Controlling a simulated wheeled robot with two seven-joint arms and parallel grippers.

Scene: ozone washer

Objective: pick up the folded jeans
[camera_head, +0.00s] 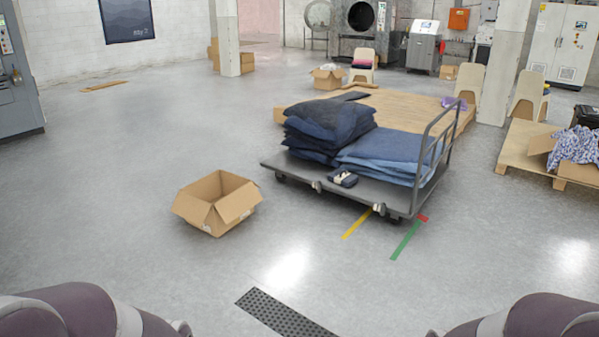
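A small folded dark-blue denim piece (343,178) with a pale patch on top lies at the front edge of the grey flatbed cart (300,171), and looks like the folded jeans. Behind it on the cart are a tall stack of dark denim (327,122) at the left and a lower stack of lighter blue denim (388,148) at the right. Only parts of my two arms show at the bottom left and bottom right corners, far from the cart. Neither gripper can be seen.
An open, empty-looking cardboard box (216,205) stands on the floor left of the cart. The cart has a tall handle (441,137) at its right end. A low wooden platform (415,108) lies behind it. The floor before the cart is clear, with a dark grate (284,314) and tape strips.

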